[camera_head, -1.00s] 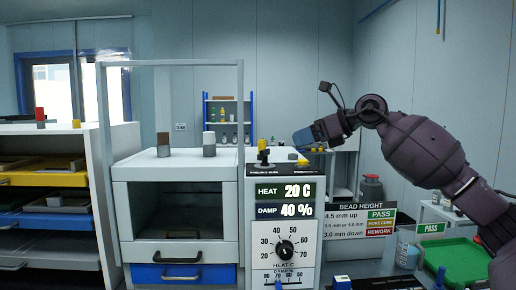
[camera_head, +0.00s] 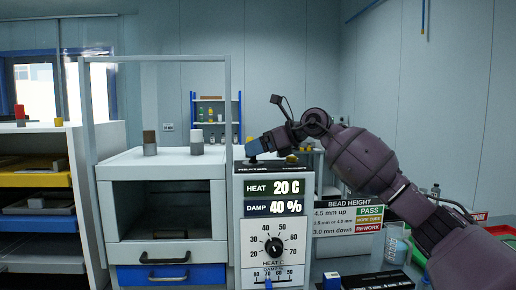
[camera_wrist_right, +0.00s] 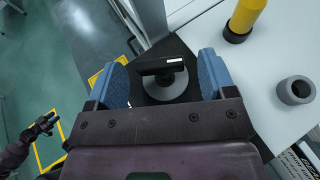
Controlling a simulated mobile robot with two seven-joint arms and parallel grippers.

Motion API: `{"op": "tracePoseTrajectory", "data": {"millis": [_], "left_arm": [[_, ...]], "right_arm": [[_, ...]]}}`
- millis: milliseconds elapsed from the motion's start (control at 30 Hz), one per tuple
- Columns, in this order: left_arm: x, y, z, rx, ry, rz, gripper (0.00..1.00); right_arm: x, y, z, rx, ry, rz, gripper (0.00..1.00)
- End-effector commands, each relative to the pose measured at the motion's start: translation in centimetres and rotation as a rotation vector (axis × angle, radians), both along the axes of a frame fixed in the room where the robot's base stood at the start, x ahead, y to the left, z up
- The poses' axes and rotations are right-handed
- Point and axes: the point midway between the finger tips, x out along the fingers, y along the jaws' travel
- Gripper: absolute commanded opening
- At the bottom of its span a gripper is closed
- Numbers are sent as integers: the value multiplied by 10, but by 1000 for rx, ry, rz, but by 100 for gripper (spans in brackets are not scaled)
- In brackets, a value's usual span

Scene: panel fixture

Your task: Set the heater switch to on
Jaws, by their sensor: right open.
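The heater switch (camera_head: 252,160) is a dark knob on top of the control panel (camera_head: 238,215), at its left side. In the right wrist view the switch (camera_wrist_right: 160,68) shows a black bar handle with a white mark at its right end, on a round grey base. My right gripper (camera_head: 254,148) is over the switch. In the wrist view its two blue fingers (camera_wrist_right: 163,80) are spread on either side of the handle, with gaps visible. I cannot tell whether they touch it. A dark hand-like part, perhaps my left gripper (camera_wrist_right: 38,128), is small at the lower left.
A second dark knob (camera_head: 291,159) sits on the panel top to the right. A HEAT dial (camera_head: 274,247) and a display reading 20 C (camera_head: 288,187) are on its front. A yellow cylinder (camera_wrist_right: 246,16) and a grey ring (camera_wrist_right: 295,90) stand beside the switch in the wrist view.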

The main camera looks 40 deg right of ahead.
Motion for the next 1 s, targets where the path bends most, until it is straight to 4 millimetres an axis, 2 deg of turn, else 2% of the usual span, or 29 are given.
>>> {"op": "tracePoseTrajectory", "data": {"millis": [367,667,1000], "left_arm": [[-3,0,-1,0,6,2,43],[-3,1,-1,0,6,2,43],[-2,1,5,0,-3,2,43]], "right_arm": [[3,2,-1,0,0,0,75],[3,2,-1,0,0,0,29],[2,2,1,-1,-3,-39,27]]}}
